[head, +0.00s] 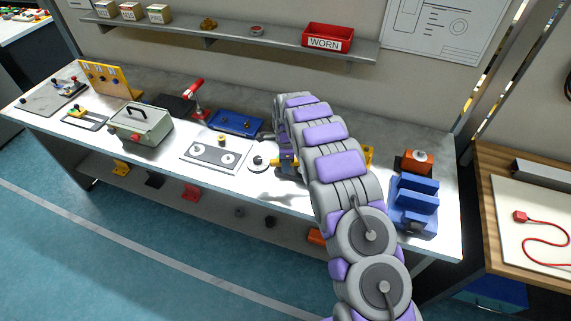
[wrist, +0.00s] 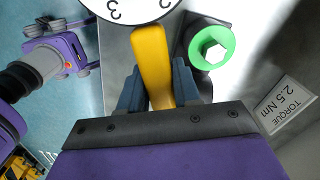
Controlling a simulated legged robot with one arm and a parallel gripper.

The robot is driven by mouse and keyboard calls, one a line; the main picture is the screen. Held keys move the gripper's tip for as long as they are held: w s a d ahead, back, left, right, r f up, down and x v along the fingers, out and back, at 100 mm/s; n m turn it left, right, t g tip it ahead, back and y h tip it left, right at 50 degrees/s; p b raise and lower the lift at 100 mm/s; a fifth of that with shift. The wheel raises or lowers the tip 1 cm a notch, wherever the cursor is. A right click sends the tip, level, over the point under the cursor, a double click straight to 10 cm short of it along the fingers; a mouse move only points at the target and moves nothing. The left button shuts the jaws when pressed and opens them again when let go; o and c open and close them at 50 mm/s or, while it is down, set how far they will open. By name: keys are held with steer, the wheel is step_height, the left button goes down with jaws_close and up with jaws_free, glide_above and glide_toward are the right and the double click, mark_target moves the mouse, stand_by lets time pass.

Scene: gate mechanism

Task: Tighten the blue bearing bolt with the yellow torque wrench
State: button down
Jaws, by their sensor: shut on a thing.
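In the wrist view my gripper (wrist: 157,88) is shut on the yellow handle of the torque wrench (wrist: 152,55). Its round white dial (wrist: 125,5) is cut off by the top edge. A white hex head in a green ring (wrist: 212,47) shows to the right of the wrench, apart from it. I cannot make out a blue bolt; the wrench's working end is not visible in the wrist view. In the head view my arm hides most of the gripper, above the bench; a white disc (head: 257,162) shows just left of it.
A label reading TORQUE 2.5 Nm (wrist: 287,104) lies right of the green ring. On the bench (head: 150,181) are a grey-green box (head: 140,124), a plate with two discs (head: 215,155), a blue tray (head: 236,123) and a blue stepped block (head: 414,203). A shelf holds a red WORN bin (head: 328,36).

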steer(key=shift+s+r, duration=0.15)
steer(key=shift+r, duration=0.75)
steer(key=shift+r+p, duration=0.5)
steer(key=shift+r, duration=1.4)
